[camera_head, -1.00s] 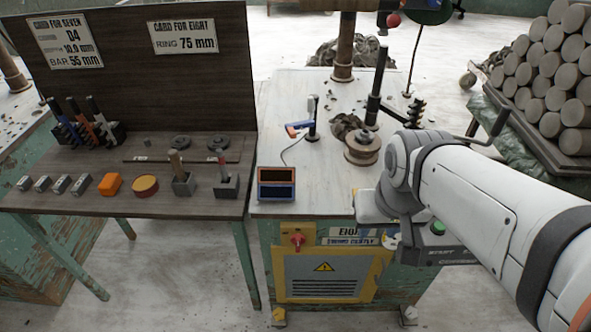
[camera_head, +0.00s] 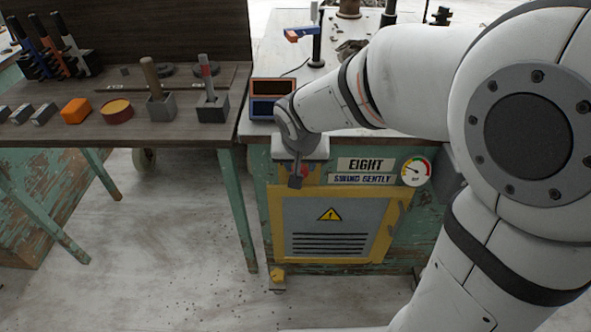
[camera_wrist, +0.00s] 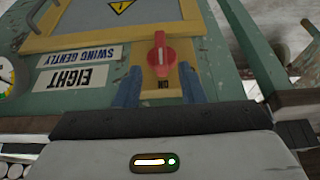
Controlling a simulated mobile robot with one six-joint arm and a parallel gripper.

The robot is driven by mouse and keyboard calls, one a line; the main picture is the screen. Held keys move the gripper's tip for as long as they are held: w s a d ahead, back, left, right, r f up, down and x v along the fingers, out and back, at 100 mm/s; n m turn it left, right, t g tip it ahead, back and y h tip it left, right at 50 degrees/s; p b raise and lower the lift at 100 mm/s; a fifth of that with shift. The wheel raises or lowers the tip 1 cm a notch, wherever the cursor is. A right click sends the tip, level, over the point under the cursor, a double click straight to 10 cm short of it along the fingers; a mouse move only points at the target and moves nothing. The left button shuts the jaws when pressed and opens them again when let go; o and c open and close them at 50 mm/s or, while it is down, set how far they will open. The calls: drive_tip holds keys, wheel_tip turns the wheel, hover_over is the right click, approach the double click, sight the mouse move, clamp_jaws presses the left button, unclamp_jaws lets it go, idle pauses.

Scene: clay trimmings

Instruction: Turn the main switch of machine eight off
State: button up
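The main switch of machine eight is a red knob (camera_wrist: 161,54) on a yellow plate, seen in the wrist view with a small label below it. In the head view the switch (camera_head: 304,171) is mostly hidden behind my gripper (camera_head: 296,177), at the upper left of the machine's front. In the wrist view my gripper (camera_wrist: 159,72) is open, its two blue fingers apart. The knob stands between and slightly beyond the fingertips, with a gap on both sides. The "EIGHT" sign (camera_head: 366,164) is to the right of the switch in the head view.
A yellow-framed vented panel (camera_head: 329,264) lies below the switch, and a round gauge (camera_head: 416,171) sits to the right. A red-and-blue box (camera_head: 272,88) stands on machine eight's top above my gripper. A dark bench (camera_head: 60,138) with blocks and tools is on the left.

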drive_tip(key=b+x, duration=0.2)
drive_tip(key=x, duration=0.6)
